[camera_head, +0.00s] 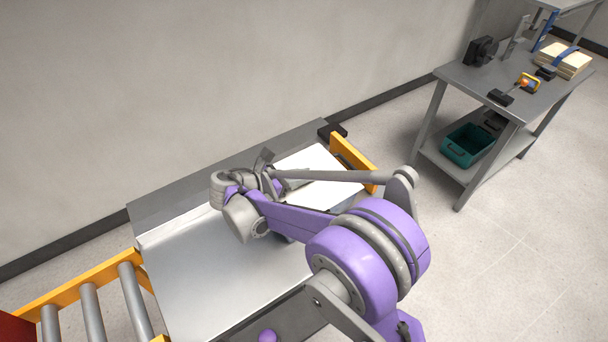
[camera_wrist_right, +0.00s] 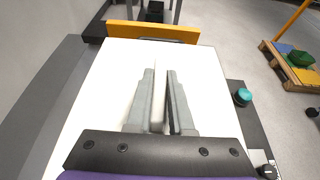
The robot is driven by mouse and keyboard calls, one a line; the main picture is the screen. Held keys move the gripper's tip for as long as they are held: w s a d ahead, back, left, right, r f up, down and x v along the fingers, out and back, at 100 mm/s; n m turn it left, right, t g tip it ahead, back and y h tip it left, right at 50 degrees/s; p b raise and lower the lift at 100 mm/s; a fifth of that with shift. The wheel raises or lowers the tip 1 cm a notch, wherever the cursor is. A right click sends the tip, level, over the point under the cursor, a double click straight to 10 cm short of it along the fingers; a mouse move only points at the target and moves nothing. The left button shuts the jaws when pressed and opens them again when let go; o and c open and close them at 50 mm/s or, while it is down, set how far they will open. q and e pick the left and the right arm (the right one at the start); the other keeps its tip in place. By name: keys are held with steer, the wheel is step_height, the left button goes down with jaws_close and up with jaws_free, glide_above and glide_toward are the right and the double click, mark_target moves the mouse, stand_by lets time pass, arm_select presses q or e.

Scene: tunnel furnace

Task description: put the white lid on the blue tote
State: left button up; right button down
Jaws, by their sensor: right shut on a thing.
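The white lid (camera_head: 318,158) lies roughly level at the far right end of the metal table, partly hidden by my right arm. In the right wrist view the lid (camera_wrist_right: 205,85) fills the middle, under and around the fingers. My right gripper (camera_wrist_right: 161,75) is shut on a thin upright white part of the lid, between its two grey fingers. In the head view the right gripper (camera_head: 285,178) is over the lid, mostly hidden by its own wrist. I cannot make out the blue tote; whether it is under the lid is hidden. My left gripper is not in view.
A yellow end stop (camera_head: 352,160) stands beyond the lid's far end. The bare metal table top (camera_head: 205,275) is clear, with a roller conveyor (camera_head: 90,305) at left. A grey bench (camera_head: 520,90) with a teal bin (camera_head: 470,147) on its shelf stands at right.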

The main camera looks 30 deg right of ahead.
steer(key=shift+f, duration=0.15)
steer(key=c, duration=0.8)
jaws_free()
